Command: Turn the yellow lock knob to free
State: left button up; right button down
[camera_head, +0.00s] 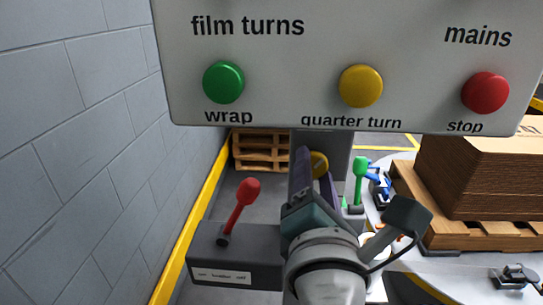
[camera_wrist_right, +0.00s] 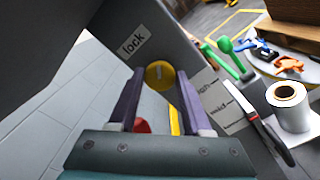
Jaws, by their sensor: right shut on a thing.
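The yellow lock knob (camera_wrist_right: 158,76) is a round disc on a grey post (camera_wrist_right: 165,35), below a label reading "lock" (camera_wrist_right: 132,41). My right gripper (camera_wrist_right: 161,82) is shut on the knob, with one purple finger on each side of it. In the head view the knob (camera_head: 320,160) shows beside the fingers of my right gripper (camera_head: 311,160), and part of it is hidden by them. A mark on the knob's face is too small to read clearly. My left gripper is not in view.
A panel (camera_head: 280,60) with green, yellow and red buttons hangs above my gripper. A red lever (camera_head: 247,192) stands on a grey box at the left, a green lever (camera_head: 360,168) at the right. Stacked cardboard (camera_head: 480,175) lies on a pallet (camera_head: 450,233). A block wall (camera_head: 80,130) bounds the left.

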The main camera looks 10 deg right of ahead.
jog(key=m+b, duration=0.3)
jog(key=shift+f+m, duration=0.25)
jog(key=shift+m, duration=0.15)
jog(key=m+b, duration=0.3)
jog(key=shift+m, duration=0.3)
jog(key=shift+r+m+b, duration=0.1)
jog(key=shift+m+b, duration=0.85)
jog(key=shift+m, duration=0.25)
jog(key=shift+m+b, duration=0.3)
jog(key=shift+m, duration=0.1)
jog(key=shift+r, duration=0.1)
jog(key=shift+c, duration=1.7)
grip_release()
